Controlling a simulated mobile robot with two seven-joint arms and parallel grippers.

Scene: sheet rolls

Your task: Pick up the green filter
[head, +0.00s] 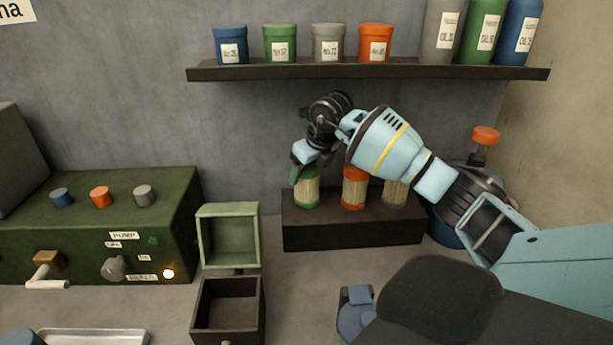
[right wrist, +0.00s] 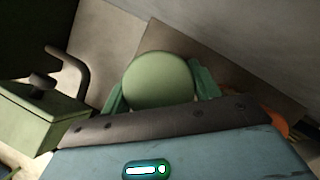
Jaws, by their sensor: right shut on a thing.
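The green filter (head: 307,193) stands upright at the left end of a dark block (head: 352,234), with a pale ribbed body and green ends. My right gripper (head: 304,168) reaches down onto its top from above and is shut on it. In the right wrist view the filter's round green top (right wrist: 160,80) sits between the two fingers (right wrist: 160,92). An orange filter (head: 354,188) and a grey filter (head: 395,193) stand to its right on the block. My left gripper is not clearly in view.
A shelf (head: 370,70) with several labelled jars and bottles runs above my right arm. A green pump box (head: 100,225) with knobs stands at left. Two open boxes, green (head: 230,238) and dark (head: 228,308), lie left of the block. A blue container with an orange knob (head: 485,136) stands at right.

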